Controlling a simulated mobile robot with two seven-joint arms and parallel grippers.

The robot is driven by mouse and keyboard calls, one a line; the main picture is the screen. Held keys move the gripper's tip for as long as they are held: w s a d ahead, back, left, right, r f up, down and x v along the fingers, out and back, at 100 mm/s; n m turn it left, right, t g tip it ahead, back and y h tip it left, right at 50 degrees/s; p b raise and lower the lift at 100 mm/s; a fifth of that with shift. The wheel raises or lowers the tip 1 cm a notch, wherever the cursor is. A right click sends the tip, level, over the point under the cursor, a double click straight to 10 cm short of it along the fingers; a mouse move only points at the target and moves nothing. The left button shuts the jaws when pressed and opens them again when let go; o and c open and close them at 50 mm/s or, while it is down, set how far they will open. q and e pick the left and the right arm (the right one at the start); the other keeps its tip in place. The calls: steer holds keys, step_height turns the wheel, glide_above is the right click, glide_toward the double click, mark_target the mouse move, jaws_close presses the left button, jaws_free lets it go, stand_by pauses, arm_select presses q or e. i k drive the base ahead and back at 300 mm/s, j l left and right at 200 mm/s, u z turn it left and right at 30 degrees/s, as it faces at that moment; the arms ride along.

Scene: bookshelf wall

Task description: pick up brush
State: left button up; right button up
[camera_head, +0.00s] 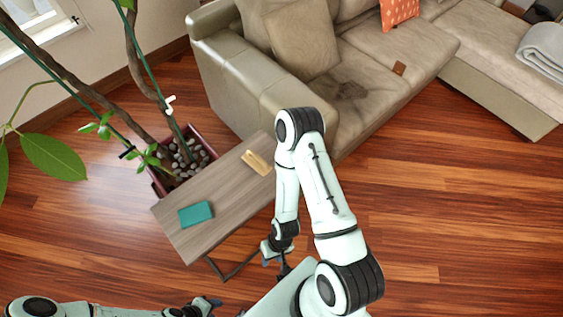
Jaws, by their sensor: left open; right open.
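A light wooden object (257,162), which may be the brush, lies at the far end of a narrow wooden side table (215,187). It is too small to tell its bristles. My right gripper (277,262) is open and points down beside the table's near right side, apart from the object. My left gripper (207,304) is open, low at the bottom edge, in front of the table. Neither gripper touches anything that I can see.
A teal box or book (196,213) lies on the table's near end. A planter with stones (187,157) and a tall plant stands behind the table. The wooden floor (460,220) at right is clear.

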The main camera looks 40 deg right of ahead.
mark_target(262, 167)
steer(key=z, duration=1.15)
